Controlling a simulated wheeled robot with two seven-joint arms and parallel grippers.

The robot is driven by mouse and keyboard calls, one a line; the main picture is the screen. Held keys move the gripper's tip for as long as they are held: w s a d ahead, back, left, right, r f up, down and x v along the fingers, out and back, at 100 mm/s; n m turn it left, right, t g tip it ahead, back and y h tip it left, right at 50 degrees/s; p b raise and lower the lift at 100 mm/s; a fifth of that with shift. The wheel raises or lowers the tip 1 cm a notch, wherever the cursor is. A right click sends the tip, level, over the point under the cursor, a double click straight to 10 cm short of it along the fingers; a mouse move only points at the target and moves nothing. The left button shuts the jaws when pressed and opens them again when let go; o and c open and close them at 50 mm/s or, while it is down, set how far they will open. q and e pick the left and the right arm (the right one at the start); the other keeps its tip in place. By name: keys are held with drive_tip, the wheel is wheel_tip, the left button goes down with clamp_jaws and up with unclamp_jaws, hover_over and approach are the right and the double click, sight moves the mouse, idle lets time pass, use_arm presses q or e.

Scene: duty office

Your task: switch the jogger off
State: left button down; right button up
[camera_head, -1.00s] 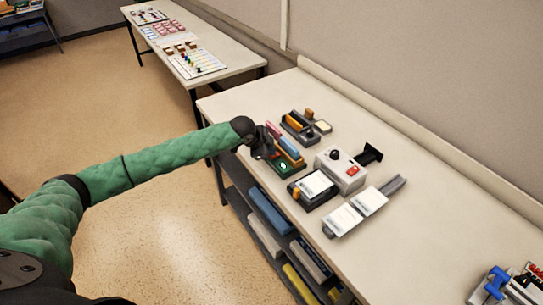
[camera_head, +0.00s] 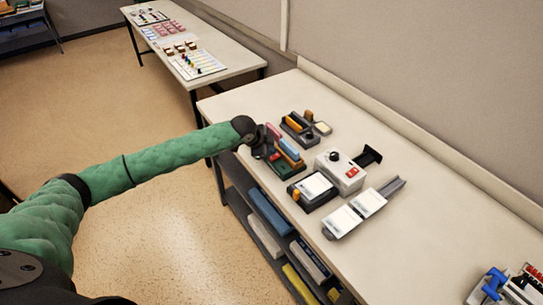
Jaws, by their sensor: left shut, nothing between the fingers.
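A light grey box (camera_head: 334,169) with a black knob (camera_head: 334,157) and a red switch (camera_head: 352,173) stands on the long table; it looks like the jogger. The switch's position is too small to tell. A black bracket (camera_head: 369,156) sits behind it. My left gripper (camera_head: 264,151) is shut and empty at the table's front edge, left of the grey box and apart from it. It is close beside a dark green tray (camera_head: 280,166) with red, blue and orange pieces; I cannot tell if they touch. My right gripper is out of view.
A black device with a white top (camera_head: 314,188) stands in front of the grey box. A grey holder with white cards (camera_head: 356,212) lies to its right. A dark holder with an orange piece (camera_head: 296,126) is behind.

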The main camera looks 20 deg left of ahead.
sight(272, 158)
use_arm(q)
drive_tip(key=shift+r, duration=0.15)
drive_tip(key=shift+w+d+r+p, duration=0.15)
drive_tip(key=shift+r+p, duration=0.75)
drive_tip(key=shift+r, duration=0.3)
drive_tip(key=shift+w+d+r+p, duration=0.1)
drive_tip(key=shift+w+r+p, duration=0.05)
drive_tip(key=shift+r+p, duration=0.9)
drive_tip(key=shift+r, duration=0.1)
